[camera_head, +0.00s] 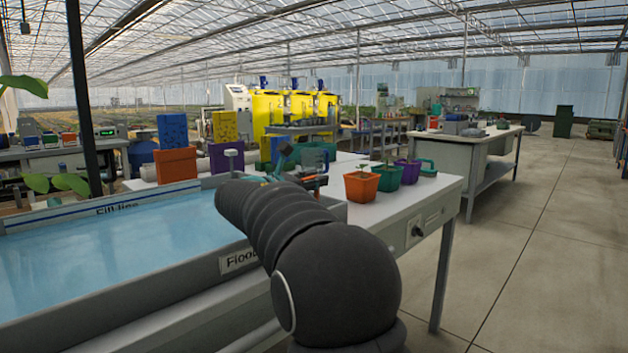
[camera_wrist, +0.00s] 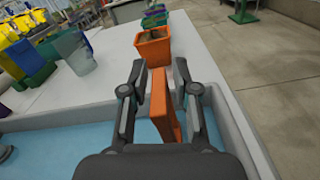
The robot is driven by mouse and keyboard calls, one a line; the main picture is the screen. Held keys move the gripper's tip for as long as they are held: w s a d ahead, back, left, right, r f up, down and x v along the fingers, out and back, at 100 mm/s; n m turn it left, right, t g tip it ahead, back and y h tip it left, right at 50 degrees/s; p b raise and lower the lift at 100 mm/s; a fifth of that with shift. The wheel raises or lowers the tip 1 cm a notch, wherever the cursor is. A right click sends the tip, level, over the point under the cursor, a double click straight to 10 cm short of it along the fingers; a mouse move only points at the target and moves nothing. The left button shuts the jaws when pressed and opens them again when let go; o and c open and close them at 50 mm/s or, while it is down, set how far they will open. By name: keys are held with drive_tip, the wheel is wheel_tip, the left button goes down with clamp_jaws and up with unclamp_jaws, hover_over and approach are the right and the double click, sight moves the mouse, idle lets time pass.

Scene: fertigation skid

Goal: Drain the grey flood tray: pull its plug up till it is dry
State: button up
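The grey flood tray (camera_head: 180,274) holds blue water, with a "Fill line" mark on its far wall. The water (camera_wrist: 90,150) also fills much of the wrist view's lower part. A dark round part (camera_wrist: 5,152) at the wrist view's left edge may be the same knob. My gripper (camera_wrist: 161,78) is over the tray's end. Its fingers are apart, one on each side of an upright orange plate (camera_wrist: 160,100), with narrow gaps visible. My arm hides part of the tray in the head view.
Orange (camera_head: 361,187), green (camera_head: 388,178) and purple (camera_head: 408,172) plant pots stand on the white bench (camera_head: 425,187) beyond the tray. Coloured boxes stand behind the tray, including an orange one (camera_head: 176,165). The floor (camera_head: 540,250) at right is clear.

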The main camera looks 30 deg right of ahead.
clamp_jaws()
drive_tip(key=shift+r+p, duration=1.6)
drive_tip(key=shift+r, duration=0.2)
drive_tip(key=shift+o, duration=2.1)
unclamp_jaws()
